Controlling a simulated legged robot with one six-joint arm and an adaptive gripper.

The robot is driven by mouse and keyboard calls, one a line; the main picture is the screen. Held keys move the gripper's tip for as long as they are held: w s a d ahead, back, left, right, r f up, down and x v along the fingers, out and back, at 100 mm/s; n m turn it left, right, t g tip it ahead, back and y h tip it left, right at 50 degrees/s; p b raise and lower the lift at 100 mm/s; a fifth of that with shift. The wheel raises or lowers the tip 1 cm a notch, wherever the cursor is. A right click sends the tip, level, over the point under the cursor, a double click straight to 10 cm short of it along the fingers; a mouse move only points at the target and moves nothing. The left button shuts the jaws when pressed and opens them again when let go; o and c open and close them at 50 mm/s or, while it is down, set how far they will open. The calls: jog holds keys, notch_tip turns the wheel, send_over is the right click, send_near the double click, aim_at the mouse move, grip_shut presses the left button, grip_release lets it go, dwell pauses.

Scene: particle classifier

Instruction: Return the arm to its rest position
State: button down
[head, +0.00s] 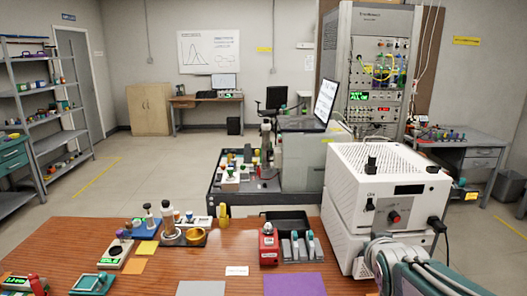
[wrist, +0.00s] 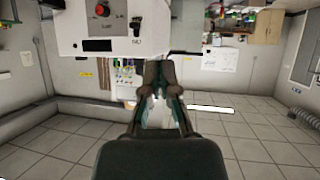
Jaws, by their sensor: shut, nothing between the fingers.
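My gripper (wrist: 160,85) shows in the wrist view, with its two dark fingers in the middle of the picture. It is shut and empty. In the head view my arm shows at the lower right, in front of the white instrument (head: 385,190); the gripper itself cannot be made out there. In the wrist view the white instrument (wrist: 85,22) appears upside down at the top, beyond the fingers. I cannot tell how far the fingers are from it.
A wooden table (head: 140,232) bears small lab items at left, a red device (head: 268,245) and a purple mat (head: 295,284). A black tray (head: 288,221) lies behind. A dark cart (head: 232,205) and a tall rack (head: 375,70) stand beyond. Floor at left is clear.

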jog(key=s+a+f+g+y, duration=0.1)
jog(key=s+a+f+g, duration=0.1)
jog(key=s, duration=0.8)
jog(key=s+a+f+n+g+y, duration=0.1)
jog(key=s+a+g, duration=0.3)
jog(key=s, duration=0.7)
jog(key=shift+s+a+f, duration=0.2)
jog(key=shift+a+f, duration=0.25)
jog(key=shift+a, duration=0.3)
jog(key=shift+d, duration=0.1)
dwell(0.5)
